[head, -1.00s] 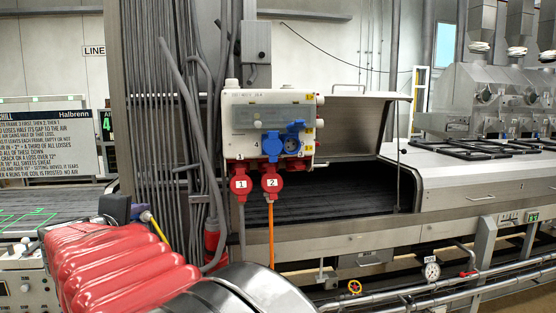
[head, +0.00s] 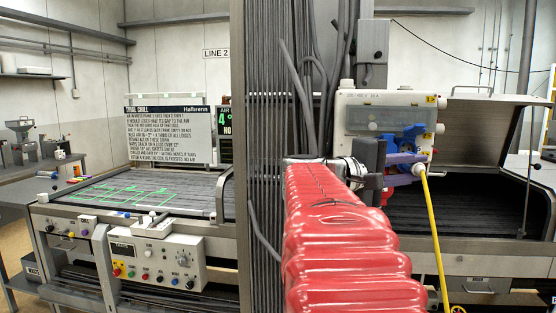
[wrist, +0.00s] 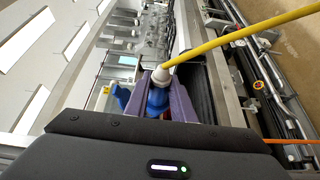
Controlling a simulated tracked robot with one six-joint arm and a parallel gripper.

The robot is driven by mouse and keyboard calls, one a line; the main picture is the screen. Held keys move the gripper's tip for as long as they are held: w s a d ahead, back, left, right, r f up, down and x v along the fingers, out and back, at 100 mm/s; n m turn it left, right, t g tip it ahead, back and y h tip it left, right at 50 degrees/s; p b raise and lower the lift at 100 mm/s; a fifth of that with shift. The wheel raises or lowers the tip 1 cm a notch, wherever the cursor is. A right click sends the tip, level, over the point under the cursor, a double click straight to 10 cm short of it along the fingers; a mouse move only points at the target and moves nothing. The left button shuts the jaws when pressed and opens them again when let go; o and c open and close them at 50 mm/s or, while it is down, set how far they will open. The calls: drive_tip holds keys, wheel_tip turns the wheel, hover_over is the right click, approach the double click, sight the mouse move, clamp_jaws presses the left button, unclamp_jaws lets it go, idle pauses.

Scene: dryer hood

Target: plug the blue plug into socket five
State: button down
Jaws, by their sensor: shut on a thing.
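My gripper (head: 404,167) is in front of the white socket box (head: 365,99), at its lower right. Its purple fingers are shut on the blue plug (wrist: 157,101), which lies between them in the wrist view. The plug's white collar and yellow cable (head: 436,235) come out toward the right and hang down. A blue socket lid (head: 414,134) shows just above the fingers. Socket five's number cannot be read, and my gripper and arm hide much of the box's lower front. I cannot tell whether the plug touches a socket.
A grey cable bundle (head: 268,120) runs upright left of the box. An open metal hood (head: 487,122) over a dark belt stands right of it. A control box (head: 155,255) and a grey counter are at left. An orange cable (wrist: 290,141) shows in the wrist view.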

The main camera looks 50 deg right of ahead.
sight(420, 167)
drive_tip(key=s, duration=0.1)
drive_tip(key=s+r+g, duration=0.1)
drive_tip(key=s, duration=0.1)
drive_tip(key=shift+a+m, duration=0.2)
drive_tip(key=shift+m, duration=0.2)
drive_tip(key=shift+d+f, duration=0.1)
drive_tip(key=shift+d, duration=0.05)
drive_tip(key=shift+w+d, duration=0.45)
drive_tip(key=shift+d, duration=0.25)
drive_tip(key=shift+w+d, duration=0.4)
drive_tip(key=shift+d, duration=0.25)
drive_tip(key=shift+w+d, duration=0.45)
drive_tip(key=shift+d, duration=0.25)
drive_tip(key=shift+d, duration=0.1)
drive_tip(key=shift+w+d+y, duration=0.4)
drive_tip(key=shift+w+d, duration=0.3)
drive_tip(key=shift+d, duration=0.25)
drive_tip(key=shift+w+d, duration=0.45)
drive_tip(key=shift+d, duration=0.3)
drive_tip(key=shift+w+d, duration=0.45)
drive_tip(key=shift+d, duration=0.3)
idle(0.7)
drive_tip(key=c, duration=1.4)
unclamp_jaws()
drive_tip(key=shift+c, duration=0.2)
